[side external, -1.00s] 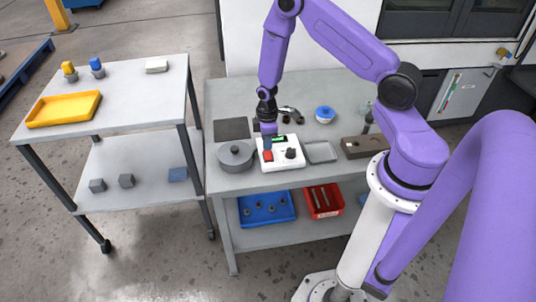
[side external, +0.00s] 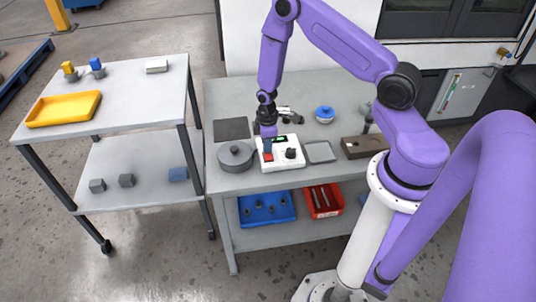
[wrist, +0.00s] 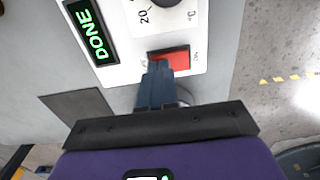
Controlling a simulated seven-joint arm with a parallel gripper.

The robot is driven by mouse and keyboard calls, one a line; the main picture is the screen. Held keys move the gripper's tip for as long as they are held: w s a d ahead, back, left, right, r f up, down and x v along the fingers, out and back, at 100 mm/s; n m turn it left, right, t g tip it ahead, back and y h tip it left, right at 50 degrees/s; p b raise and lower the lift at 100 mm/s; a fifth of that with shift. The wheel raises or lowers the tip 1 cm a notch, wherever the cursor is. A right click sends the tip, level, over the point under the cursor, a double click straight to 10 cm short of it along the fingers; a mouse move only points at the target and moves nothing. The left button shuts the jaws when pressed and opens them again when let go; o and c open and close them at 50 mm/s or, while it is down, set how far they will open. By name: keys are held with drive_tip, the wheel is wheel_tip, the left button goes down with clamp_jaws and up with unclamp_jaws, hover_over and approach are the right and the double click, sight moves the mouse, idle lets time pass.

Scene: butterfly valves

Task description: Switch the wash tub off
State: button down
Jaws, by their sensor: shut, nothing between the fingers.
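The wash tub's white control unit (side external: 285,163) sits on the bench. In the wrist view its panel (wrist: 190,28) has a lit display (wrist: 90,32) reading DONE in green, a black temperature dial (wrist: 167,2) and a red rocker switch (wrist: 172,58). The switch also shows in the side view (side external: 268,158). My gripper (wrist: 157,70) is shut and empty, with its fingertips at the left part of the switch's near edge. They hide part of the label there. I cannot tell whether they touch the switch.
A grey lidded pot (side external: 235,155) stands close to the left of the unit. A dark mat (side external: 231,128) and a blue-lidded bowl (side external: 325,114) are behind.

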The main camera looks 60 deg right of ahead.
drive_tip(key=shift+f, duration=0.2)
drive_tip(key=shift+r, duration=3.55)
